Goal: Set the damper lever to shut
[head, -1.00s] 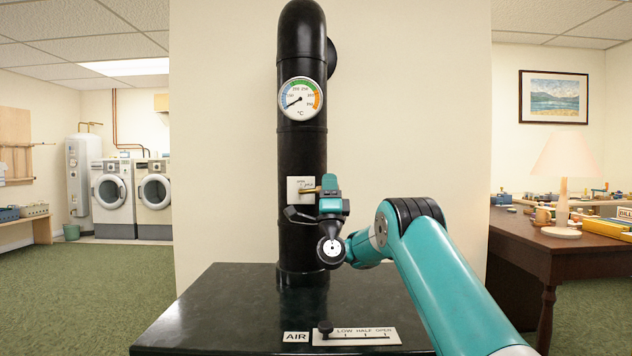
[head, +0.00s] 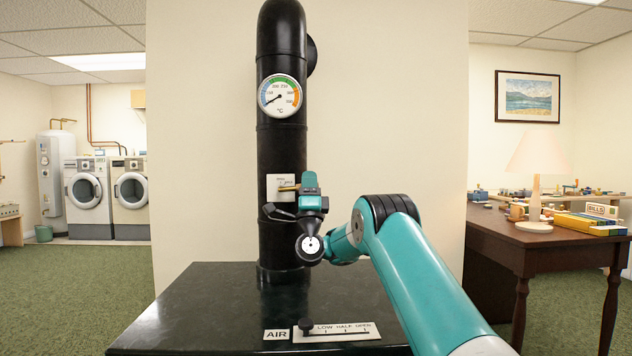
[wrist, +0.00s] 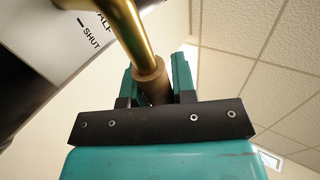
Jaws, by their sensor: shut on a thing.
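The damper lever (head: 286,188) is a brass rod on a white label plate (head: 280,180) on the black stove pipe. It points roughly sideways to the right in the head view. My gripper (head: 302,188) is at its free end, just right of the plate. In the wrist view the brass lever (wrist: 128,35) ends in a brown grip (wrist: 152,82), which sits between my shut fingers (wrist: 158,85). The plate (wrist: 60,40) shows the word SHUT with a mark and part of HALF. Where the lever points against these marks cannot be read.
The black stove top (head: 210,300) lies below, with an air slider (head: 305,325) and its scale at the front. A round dial (head: 280,96) is on the pipe above. A wooden table (head: 545,236) with a lamp stands right. Green floor is open on the left.

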